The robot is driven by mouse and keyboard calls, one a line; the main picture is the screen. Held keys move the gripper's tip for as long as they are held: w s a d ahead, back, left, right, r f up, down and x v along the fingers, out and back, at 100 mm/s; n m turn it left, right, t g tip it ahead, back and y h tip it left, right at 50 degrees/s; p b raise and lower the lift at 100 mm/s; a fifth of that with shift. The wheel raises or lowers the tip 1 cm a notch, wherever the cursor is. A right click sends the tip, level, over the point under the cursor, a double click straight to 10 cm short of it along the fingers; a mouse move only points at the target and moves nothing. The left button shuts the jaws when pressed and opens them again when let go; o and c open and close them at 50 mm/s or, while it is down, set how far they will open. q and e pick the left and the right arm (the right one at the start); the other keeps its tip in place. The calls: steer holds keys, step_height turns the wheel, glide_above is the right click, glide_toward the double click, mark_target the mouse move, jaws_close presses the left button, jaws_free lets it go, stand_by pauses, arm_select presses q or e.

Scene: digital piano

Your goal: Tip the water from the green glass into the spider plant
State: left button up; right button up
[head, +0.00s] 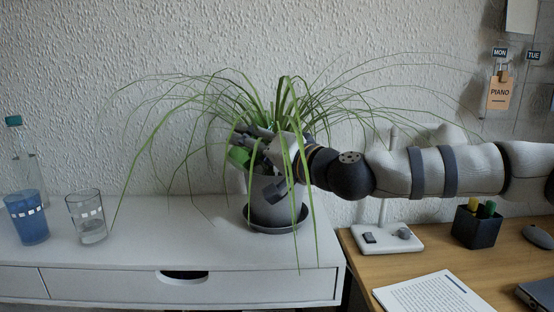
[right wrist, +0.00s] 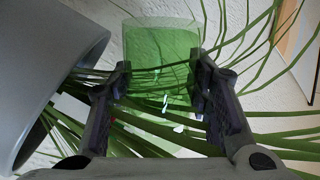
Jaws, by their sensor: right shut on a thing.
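The spider plant (head: 283,110) stands in a grey pot (head: 270,208) on a dark saucer, its long leaves arching to both sides. My right gripper (head: 250,152) is in front of the plant at the height of the pot's top, shut on the green glass (head: 238,157), which is mostly hidden there by the fingers and leaves. In the right wrist view the see-through green glass (right wrist: 160,55) sits between both fingers, with leaves across it. The grey pot (right wrist: 45,70) is close on the left there, tilted in the picture. I cannot tell how much water the glass holds. My left gripper is not in view.
A blue glass (head: 27,222), a clear glass (head: 87,218) and a bottle (head: 24,170) stand left on the white cabinet (head: 150,250). The wooden desk on the right holds a pen cup (head: 477,226), a white-based stand (head: 388,239) and paper (head: 432,294).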

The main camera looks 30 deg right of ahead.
mark_target(235, 147)
steer(key=r+n+p, duration=0.2)
steer(key=n, duration=0.1)
steer(key=a+r+n+p, duration=0.1)
steer(key=r, duration=0.1)
steer(key=shift+s, duration=0.35)
steer(key=a+n+p, duration=0.1)
steer(key=n, duration=0.1)
steer(key=a+f+n+p, duration=0.1)
steer(key=n, duration=0.2)
steer(key=shift+s+a+f, duration=0.15)
steer(key=shift+s, duration=0.05)
steer(key=shift+a+f+n, duration=0.15)
steer(key=shift+f+n, duration=0.1)
steer(key=shift+n, duration=0.15)
steer(key=shift+r, duration=0.15)
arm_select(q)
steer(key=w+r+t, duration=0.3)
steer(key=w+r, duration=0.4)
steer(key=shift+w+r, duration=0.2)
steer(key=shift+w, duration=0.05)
arm_select(e)
steer(key=shift+r, duration=1.95)
